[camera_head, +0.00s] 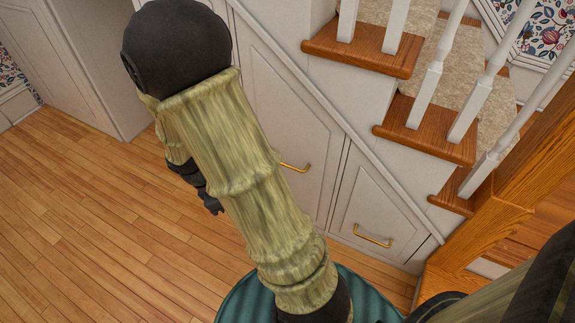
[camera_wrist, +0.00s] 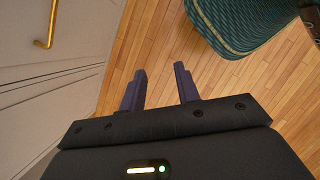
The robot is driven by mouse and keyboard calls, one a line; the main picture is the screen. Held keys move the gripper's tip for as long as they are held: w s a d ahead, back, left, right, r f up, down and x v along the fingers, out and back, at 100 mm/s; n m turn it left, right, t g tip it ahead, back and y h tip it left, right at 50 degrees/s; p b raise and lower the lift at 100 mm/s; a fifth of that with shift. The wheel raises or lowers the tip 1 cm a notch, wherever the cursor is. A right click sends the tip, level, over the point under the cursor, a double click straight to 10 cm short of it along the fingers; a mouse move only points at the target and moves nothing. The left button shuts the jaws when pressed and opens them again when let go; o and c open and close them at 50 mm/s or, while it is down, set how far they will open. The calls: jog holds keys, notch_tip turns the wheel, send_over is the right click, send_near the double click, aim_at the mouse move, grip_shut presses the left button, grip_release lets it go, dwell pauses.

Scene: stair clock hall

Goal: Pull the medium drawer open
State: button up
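The medium drawer (camera_head: 290,110) is the tall white panel in the middle of the under-stair cabinet, partly hidden behind my arm. Its front looks flush with the cabinet. Its brass handle (camera_head: 294,168) shows just right of my arm. My gripper (camera_head: 208,198) is mostly hidden by the arm in the head view, low over the floor to the left of that handle. In the wrist view, my gripper (camera_wrist: 160,86) has its two fingers apart with only floor between them. A brass handle (camera_wrist: 46,28) on a pale front lies up and left of the fingers, not touched; which drawer it belongs to is unclear.
A smaller drawer with a brass handle (camera_head: 372,236) is at the right, by the wooden newel post (camera_head: 500,225). Carpeted stairs with white balusters (camera_head: 428,85) rise above the cabinet. The wooden floor (camera_head: 100,230) at the left is clear.

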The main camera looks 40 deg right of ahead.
jog(key=w+d+f+n+t+h, duration=0.1)
jog(key=w+d+f+n+h, duration=0.3)
jog(key=n, duration=0.8)
jog(key=w+d+f+n+t+h, duration=0.1)
jog(key=w+d+f+n+h, duration=0.3)
jog(key=n, duration=0.9)
notch_tip(320, 180, down, 3)
jog(key=w+h+p, duration=0.1)
jog(key=w+h, duration=0.1)
jog(key=h, duration=0.2)
jog(key=shift+w+d+f, duration=0.2)
jog(key=shift+w+d, duration=0.05)
jog(key=shift+d, duration=0.1)
jog(key=b+x, duration=0.1)
jog(key=x, duration=0.4)
jog(key=b+x, duration=0.2)
jog(key=x, duration=0.4)
jog(key=b+x, duration=0.2)
jog(key=x, duration=0.4)
jog(key=shift+d+r, duration=0.2)
jog(key=shift+r, duration=0.1)
jog(key=shift+c, duration=0.2)
grip_shut()
